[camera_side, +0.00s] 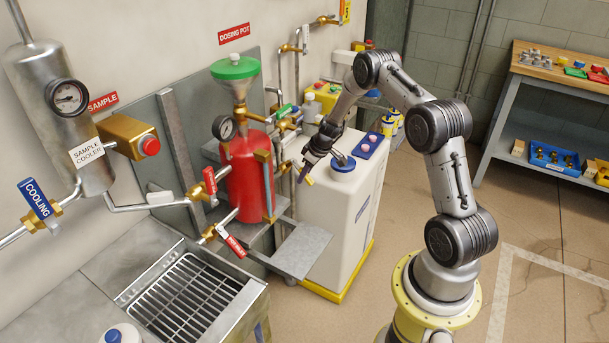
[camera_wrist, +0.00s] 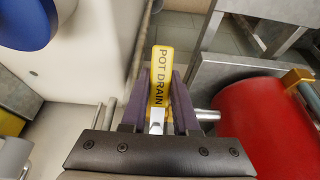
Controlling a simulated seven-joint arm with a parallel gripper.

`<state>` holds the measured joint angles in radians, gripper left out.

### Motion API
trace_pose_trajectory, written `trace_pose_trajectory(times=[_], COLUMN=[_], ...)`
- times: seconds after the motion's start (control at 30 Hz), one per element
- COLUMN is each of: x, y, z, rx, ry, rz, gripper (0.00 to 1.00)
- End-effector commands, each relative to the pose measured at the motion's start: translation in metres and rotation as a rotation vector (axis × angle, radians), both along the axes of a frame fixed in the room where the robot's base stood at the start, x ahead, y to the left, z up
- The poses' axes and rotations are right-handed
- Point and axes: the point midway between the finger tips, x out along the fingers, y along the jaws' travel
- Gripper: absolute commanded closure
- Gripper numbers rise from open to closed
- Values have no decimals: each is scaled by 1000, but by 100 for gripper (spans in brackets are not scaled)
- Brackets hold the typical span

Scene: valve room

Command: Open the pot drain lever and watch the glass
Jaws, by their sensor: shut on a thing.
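The pot drain lever (camera_wrist: 161,75) is a yellow handle marked POT DRAIN. In the wrist view it stands between the two dark fingers of my gripper (camera_wrist: 158,95), which is shut on it. In the side view my gripper (camera_side: 304,172) is between the red dosing pot (camera_side: 245,175) and the white tank, with a small yellow bit of the lever (camera_side: 309,181) showing. A narrow upright gauge glass in a brass-coloured frame (camera_side: 266,185) stands on the pot's right side. Its level is too small to read. The lever's valve body is mostly hidden.
The white tank (camera_side: 345,215) with a blue cap is close on the right. A metal shelf (camera_side: 302,250) juts out below the gripper. Red-tagged levers (camera_side: 210,180) and a drain grate (camera_side: 190,297) lie to the left. The floor right of my base is open.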

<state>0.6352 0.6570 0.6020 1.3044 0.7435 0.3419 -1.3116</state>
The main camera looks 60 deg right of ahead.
Motion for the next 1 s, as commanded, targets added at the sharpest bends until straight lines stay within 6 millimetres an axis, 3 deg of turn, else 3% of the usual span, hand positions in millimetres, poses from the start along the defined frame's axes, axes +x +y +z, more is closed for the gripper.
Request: trace_pose_trajectory(times=[1.0], x=[0], y=[3], z=[1], rx=[51], ry=[-1], rz=[-50], gripper=[100])
